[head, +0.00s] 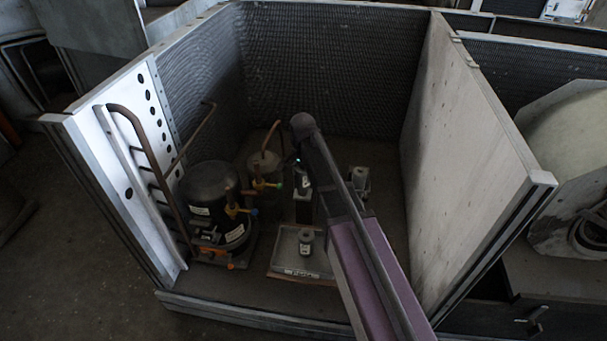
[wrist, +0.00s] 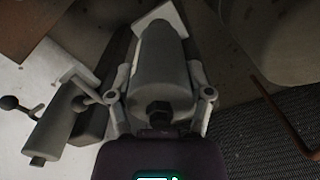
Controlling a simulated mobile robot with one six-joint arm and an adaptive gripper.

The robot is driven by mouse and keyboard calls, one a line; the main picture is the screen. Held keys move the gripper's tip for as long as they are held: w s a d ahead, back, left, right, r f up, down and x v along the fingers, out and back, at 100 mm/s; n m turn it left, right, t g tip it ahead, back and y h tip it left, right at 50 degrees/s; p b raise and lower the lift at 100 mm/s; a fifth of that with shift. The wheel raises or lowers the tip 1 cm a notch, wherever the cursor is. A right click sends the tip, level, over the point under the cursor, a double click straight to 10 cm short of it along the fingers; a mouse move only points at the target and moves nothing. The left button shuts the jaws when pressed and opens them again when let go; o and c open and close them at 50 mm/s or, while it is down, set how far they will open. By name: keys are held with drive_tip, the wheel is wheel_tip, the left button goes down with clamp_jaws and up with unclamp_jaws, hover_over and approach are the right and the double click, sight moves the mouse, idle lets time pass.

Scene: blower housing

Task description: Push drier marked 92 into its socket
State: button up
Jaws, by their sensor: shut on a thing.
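In the wrist view a grey cylindrical drier (wrist: 160,70) with a dark hex fitting on its near end lies between the two fingers of my gripper (wrist: 159,94). The fingers are shut on it from both sides. No number is readable on it. A pale angular piece (wrist: 163,14) shows at its far end; I cannot tell whether they touch. In the head view my gripper (head: 302,178) is small and dark, above a dark upright block (head: 303,210). The arm partly hides this area. The socket cannot be made out for certain.
A second grey cylinder (wrist: 58,130) with pale brackets lies left in the wrist view. In the head view, a tray (head: 284,262) holds a small upright cylinder (head: 306,240). A black compressor (head: 212,190) and copper pipes stand left; a grey part (head: 358,180) stands right. Housing walls enclose them.

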drive_tip(key=shift+f+b, duration=0.6)
drive_tip(key=shift+f, duration=0.05)
idle(0.8)
idle(0.5)
drive_tip(key=o, duration=1.3)
drive_tip(key=shift+r, duration=0.15)
drive_tip(key=shift+r+p, duration=3.4)
drive_tip(key=shift+p, duration=0.1)
drive_tip(key=s+d+n, duration=0.8)
drive_tip(key=s+d, duration=0.7)
drive_tip(key=s, duration=0.5)
wheel_tip(320, 180, up, 26)
drive_tip(key=p, duration=2.6)
drive_tip(key=shift+w+d+r, duration=0.1)
drive_tip(key=shift+r, duration=0.15)
